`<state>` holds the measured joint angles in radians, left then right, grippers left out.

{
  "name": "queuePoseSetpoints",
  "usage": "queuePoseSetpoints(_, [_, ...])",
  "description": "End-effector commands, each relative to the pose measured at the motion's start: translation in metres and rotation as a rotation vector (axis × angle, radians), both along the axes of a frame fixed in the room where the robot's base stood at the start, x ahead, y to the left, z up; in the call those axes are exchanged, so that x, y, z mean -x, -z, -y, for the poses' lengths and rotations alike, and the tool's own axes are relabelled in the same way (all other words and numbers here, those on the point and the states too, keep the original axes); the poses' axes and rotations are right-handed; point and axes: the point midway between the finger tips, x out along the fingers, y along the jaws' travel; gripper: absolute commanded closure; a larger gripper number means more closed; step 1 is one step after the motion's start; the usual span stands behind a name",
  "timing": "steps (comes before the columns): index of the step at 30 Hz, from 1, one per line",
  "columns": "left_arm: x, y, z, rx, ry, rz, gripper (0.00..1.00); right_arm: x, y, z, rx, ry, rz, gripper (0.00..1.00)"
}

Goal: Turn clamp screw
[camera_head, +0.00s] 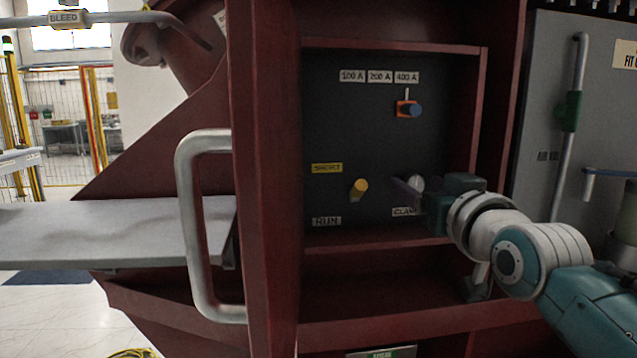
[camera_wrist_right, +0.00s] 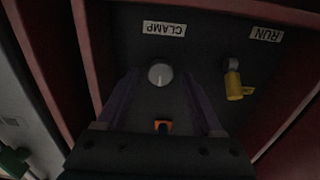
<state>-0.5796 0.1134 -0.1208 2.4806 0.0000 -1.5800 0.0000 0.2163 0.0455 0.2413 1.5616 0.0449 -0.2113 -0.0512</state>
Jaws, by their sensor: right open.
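The clamp screw (camera_head: 416,183) is a round pale grey knob on the dark panel, above the CLAMP label (camera_head: 404,211). In the right wrist view the screw (camera_wrist_right: 160,74) shows a small light mark on its face, and the CLAMP label (camera_wrist_right: 164,28) appears upside down. My right gripper (camera_head: 408,186) reaches in from the right, with its dark purple fingers open at the panel. In the wrist view its fingers (camera_wrist_right: 161,84) stand on either side of the screw with visible gaps. Whether the fingertips touch the panel cannot be told. My left gripper is not in view.
A yellow handle (camera_head: 358,188) sits left of the screw between the SHORT and RUN labels. An orange and blue selector (camera_head: 408,109) is above, under the ampere labels. Red frame walls (camera_head: 265,150) and a shelf edge (camera_head: 375,245) enclose the panel. A grey door handle (camera_head: 190,225) projects at left.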

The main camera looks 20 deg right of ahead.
Motion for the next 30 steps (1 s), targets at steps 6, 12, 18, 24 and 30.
queuePoseSetpoints(6, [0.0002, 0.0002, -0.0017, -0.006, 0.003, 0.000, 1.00, -0.0006, -0.0001, 0.0001, 0.001, 0.000, 0.000, 0.32])
queuePoseSetpoints(12, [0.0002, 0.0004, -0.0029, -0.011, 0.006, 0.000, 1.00, -0.0004, 0.0000, 0.0001, 0.001, 0.000, 0.000, 0.52])
queuePoseSetpoints(18, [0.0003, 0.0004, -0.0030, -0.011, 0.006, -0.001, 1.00, -0.0004, 0.0001, 0.0001, 0.001, 0.000, 0.000, 0.74])
queuePoseSetpoints(24, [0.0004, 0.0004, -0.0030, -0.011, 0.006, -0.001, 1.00, -0.0003, 0.0002, 0.0001, 0.001, 0.000, -0.001, 0.97])
queuePoseSetpoints(30, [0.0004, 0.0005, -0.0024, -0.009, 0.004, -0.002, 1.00, -0.0003, 0.0002, 0.0001, 0.001, 0.000, -0.001, 1.00])
